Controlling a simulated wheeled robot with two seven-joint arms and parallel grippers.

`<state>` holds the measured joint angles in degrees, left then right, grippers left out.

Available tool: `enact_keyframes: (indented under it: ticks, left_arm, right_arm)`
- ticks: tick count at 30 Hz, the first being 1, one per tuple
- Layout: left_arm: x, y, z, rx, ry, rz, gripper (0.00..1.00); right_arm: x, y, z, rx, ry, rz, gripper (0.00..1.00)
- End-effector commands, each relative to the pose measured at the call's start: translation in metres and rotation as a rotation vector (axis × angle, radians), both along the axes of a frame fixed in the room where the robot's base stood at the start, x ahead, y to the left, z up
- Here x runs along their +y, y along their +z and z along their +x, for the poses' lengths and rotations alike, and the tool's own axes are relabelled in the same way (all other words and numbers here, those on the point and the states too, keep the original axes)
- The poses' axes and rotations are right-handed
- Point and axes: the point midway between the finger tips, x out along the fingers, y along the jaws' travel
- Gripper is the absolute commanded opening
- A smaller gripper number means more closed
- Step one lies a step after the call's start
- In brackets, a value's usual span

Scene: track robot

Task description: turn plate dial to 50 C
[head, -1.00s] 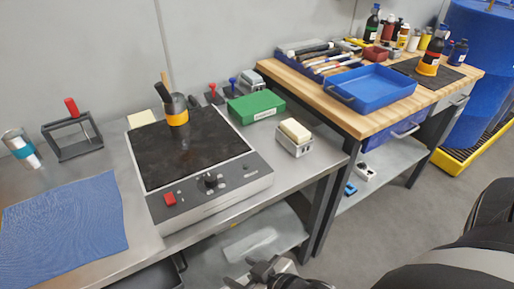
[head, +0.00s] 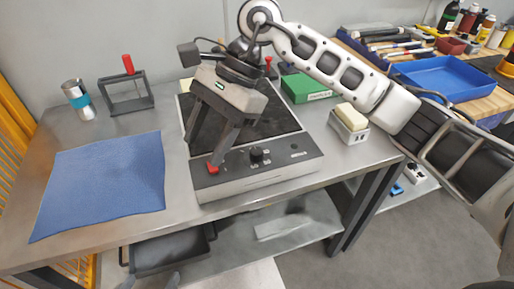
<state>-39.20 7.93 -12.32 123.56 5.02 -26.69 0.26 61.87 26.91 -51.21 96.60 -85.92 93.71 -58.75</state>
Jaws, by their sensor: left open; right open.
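The hot plate (head: 260,175) has a dark top and a grey front panel. Its black dial (head: 256,154) is in the middle of the panel, and a red switch (head: 212,169) is at its left. The dial's setting is too small to read. My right gripper (head: 202,152) reaches in from the right over the plate. Its open fingers point down, with one tip close to the red switch, left of the dial; I cannot tell whether they touch. My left gripper (head: 150,283) barely shows at the bottom edge, with its tips apart.
A blue mat (head: 103,183) lies left of the plate. A steel cup (head: 78,99) and a dark frame with a red handle (head: 127,92) stand behind it. A green box (head: 307,87) and a white holder (head: 348,126) with a yellow block are at the right.

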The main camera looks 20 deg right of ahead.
Motion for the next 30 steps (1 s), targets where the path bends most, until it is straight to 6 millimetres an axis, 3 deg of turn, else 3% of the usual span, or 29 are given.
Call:
enact_keyframes:
  ticks: [1,3,6,9,14,30]
  left_arm:
    - [0.000,0.000,0.001,-0.003,0.001,-0.003,0.77]
    - [0.000,0.001,0.001,-0.007,0.002,-0.005,0.77]
    - [0.000,0.000,0.001,-0.007,0.002,-0.007,0.77]
    - [0.000,0.000,0.000,-0.004,0.003,-0.008,0.77]
    - [0.000,-0.001,-0.001,-0.001,0.003,-0.008,0.77]
    - [0.000,0.000,-0.002,0.004,0.003,-0.001,0.77]
  right_arm:
    - [-0.025,0.008,0.018,-0.097,0.020,-0.130,0.50]
    - [-0.056,0.019,0.035,-0.186,0.043,-0.286,0.50]
    - [-0.088,0.035,0.050,-0.256,0.052,-0.440,0.50]
    - [-0.104,0.044,0.055,-0.282,0.053,-0.517,0.50]
    - [-0.108,0.031,0.057,-0.284,0.055,-0.538,0.50]
    - [-0.104,-0.080,0.060,-0.283,0.055,-0.533,0.50]
